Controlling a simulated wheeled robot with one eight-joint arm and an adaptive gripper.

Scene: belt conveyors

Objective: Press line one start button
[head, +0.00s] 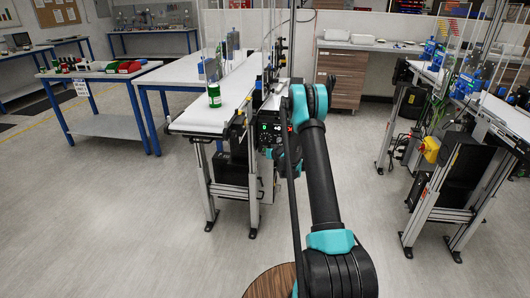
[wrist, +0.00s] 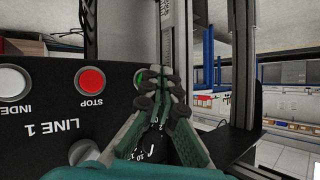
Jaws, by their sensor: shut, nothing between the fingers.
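A red STOP button (wrist: 90,81) and a white INDEX button (wrist: 13,82) are further left. In the head view the panel (head: 266,133) is on the near conveyor, partly behind my arm.
The near conveyor (head: 200,122) carries a green bottle (head: 214,96) close to its front end. A metal upright (wrist: 176,35) stands right beside my fingers. The floor between the conveyors is clear.

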